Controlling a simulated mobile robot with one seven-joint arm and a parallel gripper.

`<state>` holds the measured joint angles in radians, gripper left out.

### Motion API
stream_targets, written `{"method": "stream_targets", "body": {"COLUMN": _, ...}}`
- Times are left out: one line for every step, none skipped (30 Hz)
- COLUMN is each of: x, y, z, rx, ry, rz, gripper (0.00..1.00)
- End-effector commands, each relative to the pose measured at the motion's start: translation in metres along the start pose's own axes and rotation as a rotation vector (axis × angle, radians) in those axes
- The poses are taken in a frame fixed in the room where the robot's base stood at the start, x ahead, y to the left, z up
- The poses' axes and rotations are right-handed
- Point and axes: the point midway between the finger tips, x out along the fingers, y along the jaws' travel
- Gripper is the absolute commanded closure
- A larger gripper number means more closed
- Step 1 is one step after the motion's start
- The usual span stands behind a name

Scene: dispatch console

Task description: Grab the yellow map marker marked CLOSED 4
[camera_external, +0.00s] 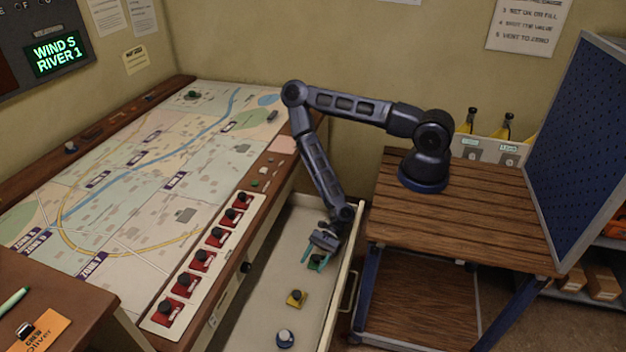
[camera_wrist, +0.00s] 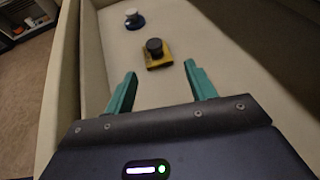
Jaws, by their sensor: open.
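The yellow map marker (camera_external: 296,299) has a square base and a dark knob and stands upright in the open drawer (camera_external: 262,312). No lettering on it is readable. It also shows in the wrist view (camera_wrist: 159,62), just beyond my fingertips and between their lines. My gripper (camera_external: 315,263) is low in the drawer, farther back than the yellow marker. Its teal fingers are apart in the wrist view (camera_wrist: 160,72), with nothing between them. A small green thing with a dark top shows at my fingers in the external view; I cannot tell its exact position.
A round blue marker (camera_external: 285,339) stands in the drawer beyond the yellow one from my gripper; it also shows in the wrist view (camera_wrist: 134,20). The drawer's side walls rise on both sides. A wooden table (camera_external: 450,215) stands right, the map console (camera_external: 150,165) left.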

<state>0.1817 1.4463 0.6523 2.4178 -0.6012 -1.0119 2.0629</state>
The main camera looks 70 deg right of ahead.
Motion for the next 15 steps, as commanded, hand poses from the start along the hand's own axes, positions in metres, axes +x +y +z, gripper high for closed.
{"method": "stream_targets", "body": {"x": 0.001, "y": 0.002, "z": 0.000, "rx": 0.013, "ry": -0.006, "rz": -0.002, "gripper": 0.44}}
{"method": "stream_targets", "body": {"x": 0.001, "y": 0.003, "z": 0.000, "rx": 0.018, "ry": -0.009, "rz": -0.003, "gripper": 0.44}}
{"method": "stream_targets", "body": {"x": 0.002, "y": 0.003, "z": 0.000, "rx": 0.022, "ry": -0.011, "rz": -0.004, "gripper": 0.44}}
{"method": "stream_targets", "body": {"x": 0.004, "y": 0.003, "z": 0.000, "rx": 0.024, "ry": -0.012, "rz": -0.004, "gripper": 0.44}}
{"method": "stream_targets", "body": {"x": 0.006, "y": 0.004, "z": 0.000, "rx": 0.024, "ry": -0.013, "rz": -0.004, "gripper": 0.44}}
{"method": "stream_targets", "body": {"x": 0.009, "y": 0.004, "z": 0.000, "rx": 0.024, "ry": -0.013, "rz": -0.004, "gripper": 0.44}}
{"method": "stream_targets", "body": {"x": 0.012, "y": 0.004, "z": 0.000, "rx": 0.023, "ry": -0.013, "rz": -0.004, "gripper": 0.44}}
{"method": "stream_targets", "body": {"x": 0.016, "y": 0.003, "z": 0.000, "rx": 0.022, "ry": -0.013, "rz": -0.004, "gripper": 0.44}}
{"method": "stream_targets", "body": {"x": 0.021, "y": 0.004, "z": 0.000, "rx": 0.021, "ry": -0.013, "rz": -0.003, "gripper": 0.44}}
{"method": "stream_targets", "body": {"x": 0.025, "y": 0.004, "z": 0.000, "rx": 0.022, "ry": -0.013, "rz": -0.003, "gripper": 0.44}}
{"method": "stream_targets", "body": {"x": 0.029, "y": 0.004, "z": 0.001, "rx": 0.022, "ry": -0.013, "rz": -0.003, "gripper": 0.44}}
{"method": "stream_targets", "body": {"x": 0.034, "y": 0.004, "z": 0.001, "rx": 0.022, "ry": -0.013, "rz": -0.004, "gripper": 0.44}}
{"method": "stream_targets", "body": {"x": 0.038, "y": 0.004, "z": 0.000, "rx": 0.021, "ry": -0.012, "rz": -0.004, "gripper": 0.44}}
{"method": "stream_targets", "body": {"x": 0.041, "y": 0.004, "z": 0.000, "rx": 0.021, "ry": -0.012, "rz": -0.004, "gripper": 0.44}}
{"method": "stream_targets", "body": {"x": 0.045, "y": 0.004, "z": 0.000, "rx": 0.022, "ry": -0.012, "rz": -0.004, "gripper": 0.44}}
